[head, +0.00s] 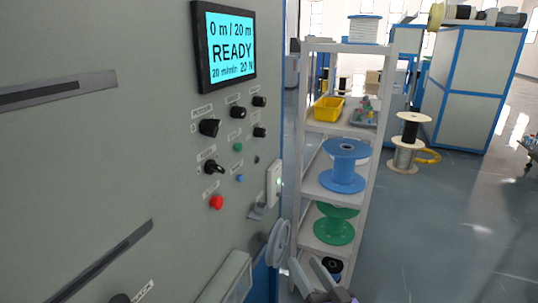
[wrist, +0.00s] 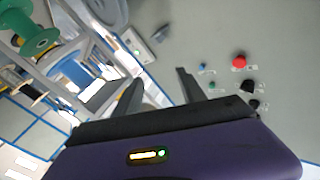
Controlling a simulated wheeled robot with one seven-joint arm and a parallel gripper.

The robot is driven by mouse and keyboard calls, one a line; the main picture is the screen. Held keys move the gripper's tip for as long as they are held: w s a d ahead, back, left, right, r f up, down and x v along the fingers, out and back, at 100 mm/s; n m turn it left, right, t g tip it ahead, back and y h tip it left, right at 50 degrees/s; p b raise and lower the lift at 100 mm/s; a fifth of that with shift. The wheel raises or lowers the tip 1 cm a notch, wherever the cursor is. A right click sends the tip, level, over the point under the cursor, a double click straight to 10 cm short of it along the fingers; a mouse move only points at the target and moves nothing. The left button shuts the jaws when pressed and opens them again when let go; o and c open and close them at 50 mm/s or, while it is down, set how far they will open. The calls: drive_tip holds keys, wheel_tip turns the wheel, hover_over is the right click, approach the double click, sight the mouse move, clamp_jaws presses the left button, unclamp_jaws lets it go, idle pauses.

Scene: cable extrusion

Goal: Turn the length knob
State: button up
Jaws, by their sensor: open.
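Several black knobs sit on the grey machine's control panel: a large one (head: 209,127), upper ones (head: 238,112) and (head: 259,101), one (head: 260,132) below those, and a lower pointer knob (head: 214,167). Their labels are too small to read, so I cannot tell which is the length knob. Two black knobs (wrist: 247,87) also show at the right of the wrist view. My gripper (head: 312,268) is at the bottom of the head view, below and right of the panel. In the wrist view its fingers (wrist: 160,82) are apart, empty and clear of the knobs.
A screen (head: 230,46) above the knobs reads READY and 0 m / 20 m. A red button (head: 217,202) and small green and blue buttons are nearby. A handwheel (head: 278,243) juts from the machine edge. A shelf rack (head: 318,128) with spools stands right; open floor lies beyond.

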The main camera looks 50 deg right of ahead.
sight(265, 133)
drive_tip(key=w+d+r+m+y+p, duration=0.1)
drive_tip(key=w+d+r+m, duration=0.4)
drive_tip(key=d, duration=0.3)
drive_tip(key=w+d+r+m, duration=0.4)
drive_tip(key=w+d+r, duration=0.15)
drive_tip(key=d, duration=0.35)
drive_tip(key=w+d+r+m+y+p, duration=0.1)
drive_tip(key=w+d+r+m, duration=0.4)
drive_tip(key=d, duration=0.3)
drive_tip(key=w+a+r+m+t+y, duration=0.2)
drive_tip(key=w+r+m+y, duration=0.15)
drive_tip(key=r+y, duration=0.55)
drive_tip(key=a+f+m+g+y, duration=0.2)
drive_tip(key=a+y, duration=0.2)
drive_tip(key=a, duration=0.2)
drive_tip(key=shift+p+x, duration=0.95)
drive_tip(key=shift+x, duration=2.45)
drive_tip(key=shift+a+f, duration=0.1)
drive_tip(key=shift+f, duration=0.05)
clamp_jaws()
